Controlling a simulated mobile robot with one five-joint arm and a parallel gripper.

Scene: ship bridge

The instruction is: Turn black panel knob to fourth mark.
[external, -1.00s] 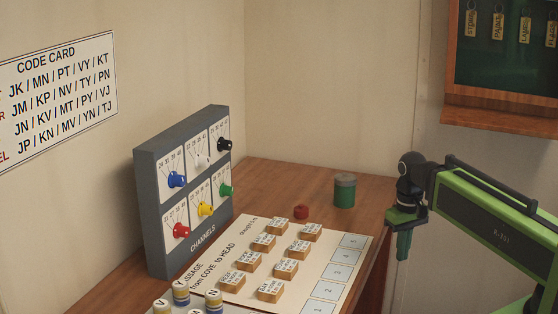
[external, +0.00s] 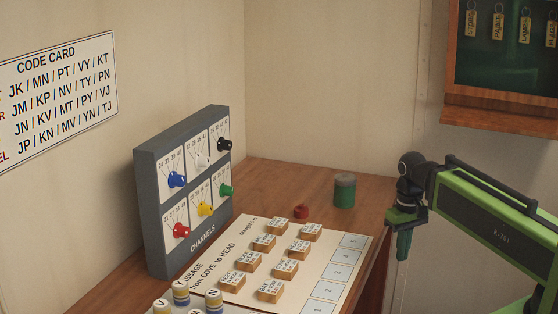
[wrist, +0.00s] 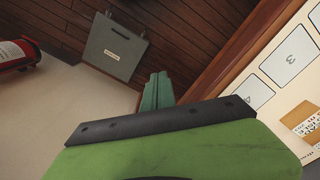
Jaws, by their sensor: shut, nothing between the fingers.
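The black knob (external: 224,145) sits at the top right of the grey CHANNELS panel (external: 190,247), which stands upright on the desk at the left in the external view. Its pointer is too small to read against the marks. My gripper (external: 403,247) hangs pointing down beyond the desk's right edge, well apart from the panel. In the wrist view my gripper (wrist: 158,88) shows its green fingers together with nothing between them. The panel is out of the wrist view.
Blue (external: 177,179), white (external: 202,159), red (external: 181,230), yellow (external: 205,209) and green (external: 226,188) knobs surround the black one. A message board (external: 318,262) with wooden blocks, a red cap (external: 301,211) and a green canister (external: 344,191) lie between panel and gripper.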

